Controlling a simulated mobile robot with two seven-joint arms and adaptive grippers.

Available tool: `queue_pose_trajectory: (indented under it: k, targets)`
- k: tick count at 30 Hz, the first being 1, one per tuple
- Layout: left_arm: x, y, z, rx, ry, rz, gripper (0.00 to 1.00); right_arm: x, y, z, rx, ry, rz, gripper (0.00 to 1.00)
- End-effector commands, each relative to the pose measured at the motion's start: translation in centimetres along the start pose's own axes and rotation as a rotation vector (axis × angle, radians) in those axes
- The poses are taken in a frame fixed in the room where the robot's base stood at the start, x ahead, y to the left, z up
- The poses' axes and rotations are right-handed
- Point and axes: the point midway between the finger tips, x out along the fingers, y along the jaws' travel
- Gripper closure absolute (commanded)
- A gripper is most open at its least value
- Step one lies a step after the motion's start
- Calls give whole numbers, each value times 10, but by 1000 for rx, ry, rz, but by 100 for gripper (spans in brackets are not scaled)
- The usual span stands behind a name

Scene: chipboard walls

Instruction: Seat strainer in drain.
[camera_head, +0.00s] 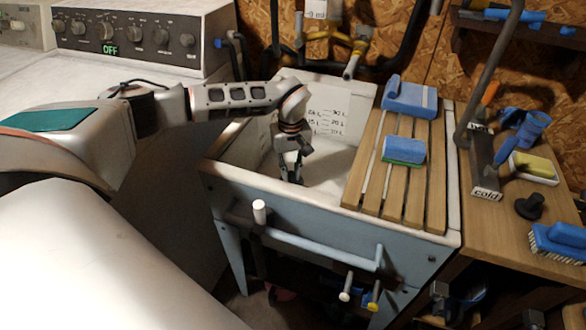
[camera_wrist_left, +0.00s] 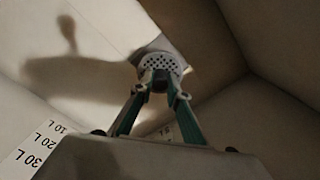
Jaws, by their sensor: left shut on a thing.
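My left gripper (camera_head: 292,174) reaches down inside the white utility sink (camera_head: 345,92), its fingers low in the basin. In the left wrist view the gripper (camera_wrist_left: 160,78) is shut on the strainer (camera_wrist_left: 158,62), a pale round disc with small dark holes. The strainer is at the fingertips, in front of a grey patch near a basin corner. I cannot tell whether it touches the basin floor. The drain is not clearly visible; the strainer and fingers may cover it. In the head view the strainer cannot be made out. My right gripper is not in view.
A tap (camera_head: 354,60) is above the back rim. A wooden bench (camera_head: 500,235) with brushes stands right; a washing machine (camera_head: 140,38) stands left.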

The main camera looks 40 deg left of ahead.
Motion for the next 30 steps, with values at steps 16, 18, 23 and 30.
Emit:
queue_pose_trajectory:
  k: [16, 18, 23, 30]
  targets:
    - [28, 0, 0, 0, 1, 0, 100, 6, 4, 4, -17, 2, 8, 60]
    - [28, 0, 0, -2, 1, 0, 100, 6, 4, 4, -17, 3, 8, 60]
    - [27, 0, 1, -9, 2, 2, 100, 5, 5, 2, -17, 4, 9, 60]
    - [29, 0, 2, -15, 0, 1, 100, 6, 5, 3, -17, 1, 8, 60]
